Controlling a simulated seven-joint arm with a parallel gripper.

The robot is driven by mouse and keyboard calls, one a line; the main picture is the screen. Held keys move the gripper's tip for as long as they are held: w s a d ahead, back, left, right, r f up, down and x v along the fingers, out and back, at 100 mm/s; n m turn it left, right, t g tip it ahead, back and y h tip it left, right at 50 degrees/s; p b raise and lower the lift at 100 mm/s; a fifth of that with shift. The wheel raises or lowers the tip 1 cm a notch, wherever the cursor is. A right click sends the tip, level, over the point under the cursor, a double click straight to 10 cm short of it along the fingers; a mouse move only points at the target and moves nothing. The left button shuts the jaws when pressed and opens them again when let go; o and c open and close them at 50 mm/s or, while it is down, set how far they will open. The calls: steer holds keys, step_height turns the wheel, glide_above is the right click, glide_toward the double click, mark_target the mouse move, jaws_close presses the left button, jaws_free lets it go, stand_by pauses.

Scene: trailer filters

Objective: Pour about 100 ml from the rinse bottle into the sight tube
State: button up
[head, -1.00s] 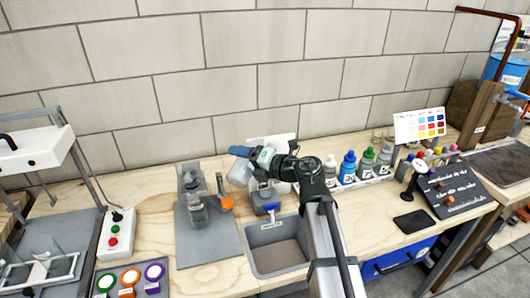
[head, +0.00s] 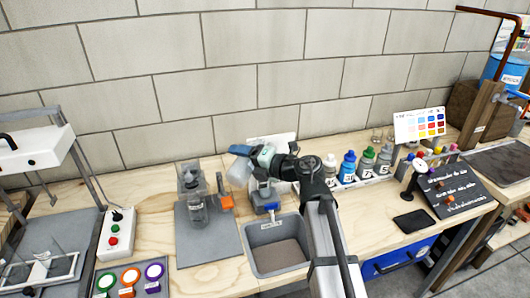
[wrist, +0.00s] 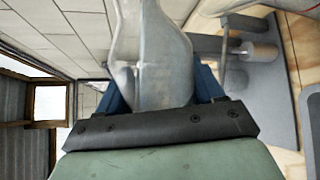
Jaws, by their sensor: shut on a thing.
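My gripper (head: 243,153) is shut on a pale translucent bottle (head: 239,171), which I take to be the rinse bottle. The bottle is held tilted above the bench, to the right of the clear vessels. In the wrist view the bottle (wrist: 152,55) fills the space between my blue fingers, with some liquid visible low in it. A clear upright vessel (head: 197,213), possibly the sight tube, stands on the grey mat (head: 208,247), below and left of the bottle. Another clear container (head: 188,178) is behind it. Their contents and the bottle's mouth are unclear.
A dark stand with an orange part (head: 227,202) is right of the clear vessel. A grey bin (head: 250,232) is in front of my arm. Several capped bottles (head: 348,167) line the back right. A control box (head: 116,228) stands left of the mat.

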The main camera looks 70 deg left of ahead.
steer(key=shift+w+a+r+m, duration=0.15)
steer(key=shift+r+m, duration=0.3)
steer(key=shift+w+a+r+m, duration=0.1)
steer(key=shift+w+r+m, duration=0.05)
steer(key=shift+r+m, duration=0.3)
stand_by(2.4)
steer(key=shift+f, duration=0.1)
steer(key=shift+s+d+f+n, duration=0.2)
steer(key=shift+f+n, duration=0.25)
steer(key=shift+s+d+f+n, duration=0.15)
steer(key=shift+d+f+n, duration=0.05)
steer(key=shift+f+n, duration=0.25)
steer(key=shift+w+a+r+n, duration=0.15)
steer(key=shift+a+r+n, duration=0.1)
steer(key=shift+n, duration=0.55)
steer(key=shift+f, duration=0.1)
